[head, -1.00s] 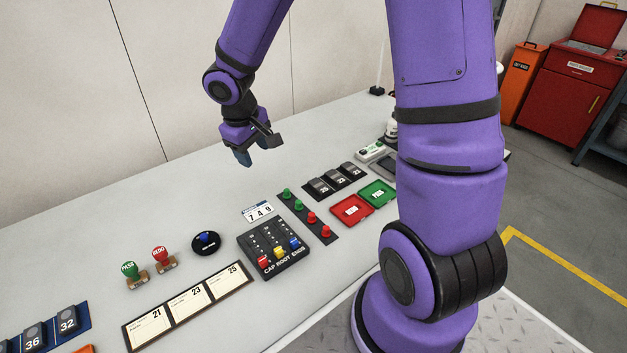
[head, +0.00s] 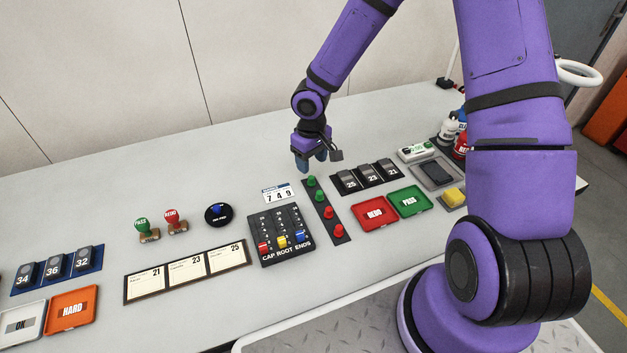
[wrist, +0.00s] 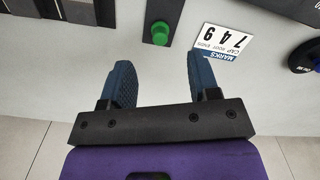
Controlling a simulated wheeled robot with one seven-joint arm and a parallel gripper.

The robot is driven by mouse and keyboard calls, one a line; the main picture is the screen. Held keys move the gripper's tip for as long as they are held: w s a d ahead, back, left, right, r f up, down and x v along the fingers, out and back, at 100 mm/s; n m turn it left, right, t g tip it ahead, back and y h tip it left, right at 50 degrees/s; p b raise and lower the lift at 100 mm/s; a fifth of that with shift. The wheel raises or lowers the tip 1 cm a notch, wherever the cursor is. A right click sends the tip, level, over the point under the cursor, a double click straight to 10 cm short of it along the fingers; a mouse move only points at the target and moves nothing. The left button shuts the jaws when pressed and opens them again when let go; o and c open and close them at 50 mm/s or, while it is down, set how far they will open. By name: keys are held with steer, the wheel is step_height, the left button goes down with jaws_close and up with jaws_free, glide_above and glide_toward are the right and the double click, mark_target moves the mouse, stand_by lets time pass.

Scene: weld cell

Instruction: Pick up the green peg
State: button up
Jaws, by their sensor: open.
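Two green pegs stand upright in the far half of a black strip (head: 332,221): the far green peg (head: 311,181) and the near green peg (head: 319,196). In the wrist view one green peg (wrist: 160,32) shows ahead of my fingertips, roughly in line with the gap between them. My gripper (head: 312,166) is above the table, just behind the strip's far end. Its two blue fingers are apart and empty in the wrist view (wrist: 155,65). No finger touches a peg.
Two red pegs (head: 328,212) stand in the strip's near half. A number card (head: 277,193) and a slider box (head: 280,240) lie to its left. A red tray (head: 374,213) and a row of dark number blocks (head: 373,174) lie to its right. The table behind is clear.

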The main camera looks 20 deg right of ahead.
mark_target(311, 177)
steer(key=shift+w+f, duration=0.1)
steer(key=shift+f, duration=3.35)
steer(key=c, duration=1)
